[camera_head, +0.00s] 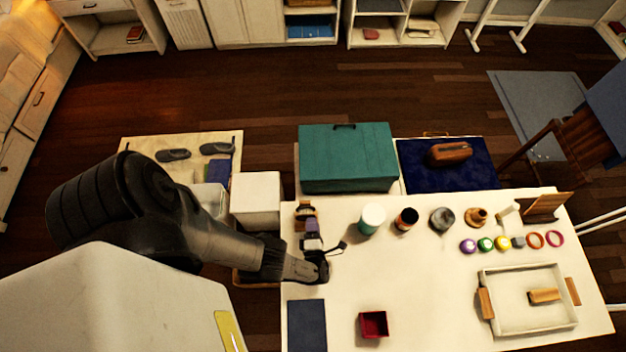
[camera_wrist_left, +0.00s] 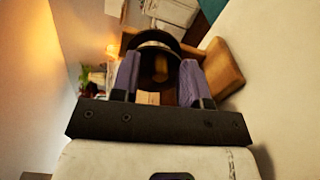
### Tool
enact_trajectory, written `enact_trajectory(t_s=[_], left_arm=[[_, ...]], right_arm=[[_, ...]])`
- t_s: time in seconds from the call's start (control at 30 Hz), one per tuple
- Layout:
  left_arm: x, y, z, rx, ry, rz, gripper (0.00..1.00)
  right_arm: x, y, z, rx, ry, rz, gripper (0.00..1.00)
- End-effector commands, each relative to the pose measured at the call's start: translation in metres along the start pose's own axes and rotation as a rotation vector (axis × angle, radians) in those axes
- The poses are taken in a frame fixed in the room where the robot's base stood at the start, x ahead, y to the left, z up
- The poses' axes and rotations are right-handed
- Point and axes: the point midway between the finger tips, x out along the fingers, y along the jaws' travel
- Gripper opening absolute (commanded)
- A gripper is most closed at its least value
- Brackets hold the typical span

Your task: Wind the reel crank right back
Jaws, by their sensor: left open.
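The reel (camera_head: 305,209) is a small dark drum with wooden parts at the left edge of the white table, just beyond my left gripper (camera_head: 312,227). In the left wrist view the reel shows as a dark round rim (camera_wrist_left: 157,36) with wood beside it. My left gripper's purple fingers (camera_wrist_left: 160,75) are open and point at the reel, one on each side of its dark middle. I cannot make out the crank clearly, nor whether a finger touches it. My right gripper is not in view.
A teal box (camera_head: 346,157) stands behind the reel, and a white box (camera_head: 255,199) is to its left. A teal cup (camera_head: 372,219) and several small items stand to the right. A red tray (camera_head: 373,324) and blue mat (camera_head: 307,325) lie in front. The table's middle is clear.

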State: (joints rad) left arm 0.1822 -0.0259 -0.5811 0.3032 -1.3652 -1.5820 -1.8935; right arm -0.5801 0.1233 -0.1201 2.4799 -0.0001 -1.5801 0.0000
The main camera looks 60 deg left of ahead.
Motion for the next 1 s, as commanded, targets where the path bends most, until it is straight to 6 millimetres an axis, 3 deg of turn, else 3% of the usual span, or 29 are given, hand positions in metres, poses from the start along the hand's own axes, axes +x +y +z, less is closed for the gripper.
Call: enact_trajectory(t_s=[0.27, 0.7, 1.0], left_arm=[[-0.006, 0.000, 0.000, 0.000, -0.001, -0.001, 0.41], [-0.081, -0.001, 0.000, 0.000, -0.001, -0.002, 0.41], [-0.115, -0.001, 0.000, 0.000, 0.000, -0.001, 0.41]], right_arm=[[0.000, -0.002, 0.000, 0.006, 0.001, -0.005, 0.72], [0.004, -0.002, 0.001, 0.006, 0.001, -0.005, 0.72], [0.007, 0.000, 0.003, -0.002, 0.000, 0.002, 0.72]])
